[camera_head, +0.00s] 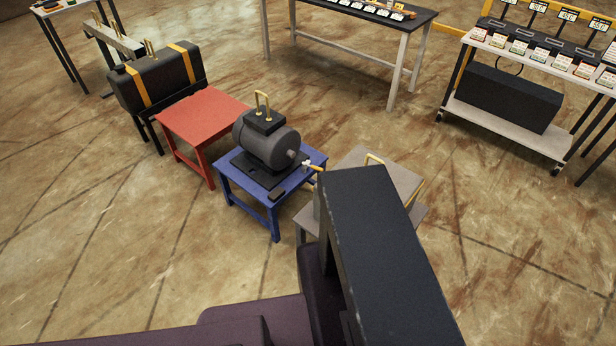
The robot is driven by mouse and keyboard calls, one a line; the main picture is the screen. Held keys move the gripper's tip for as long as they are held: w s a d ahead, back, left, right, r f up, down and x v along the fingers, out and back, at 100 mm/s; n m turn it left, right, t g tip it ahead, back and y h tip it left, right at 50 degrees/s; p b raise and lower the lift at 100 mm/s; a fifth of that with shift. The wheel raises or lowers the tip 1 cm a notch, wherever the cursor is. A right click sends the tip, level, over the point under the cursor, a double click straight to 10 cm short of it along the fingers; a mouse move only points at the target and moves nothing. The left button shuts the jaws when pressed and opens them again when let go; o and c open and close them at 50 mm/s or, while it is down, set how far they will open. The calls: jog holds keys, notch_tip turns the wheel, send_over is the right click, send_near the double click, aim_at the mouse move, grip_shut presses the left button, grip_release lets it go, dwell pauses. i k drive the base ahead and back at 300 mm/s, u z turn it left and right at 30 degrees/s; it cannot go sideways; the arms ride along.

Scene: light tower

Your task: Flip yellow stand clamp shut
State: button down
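I cannot make out a stand that is clearly yellow, nor tell for sure which part is its clamp. A grey stand (404,180) right of centre carries yellow bars (374,158), partly hidden behind my dark arm. A small white and yellow lever (313,166) sticks out at the right edge of the blue stand (250,207); whether it is a clamp I cannot tell. My gripper does not show; only dark arm parts of mine fill the lower middle.
A dark motor (267,146) with a yellow handle sits on the blue stand. A red stand (203,112) and a black tank (157,82) with yellow straps stand left. A dark-topped table (412,22) and a trolley (548,137) stand behind. Floor at left is clear.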

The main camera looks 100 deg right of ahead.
aim_at(305, 164)
jog(key=i, duration=0.5)
jog(key=u, duration=0.1)
jog(key=k, duration=0.1)
jog(key=z, duration=3.1)
jog(key=i, duration=0.9)
jog(key=u, duration=0.05)
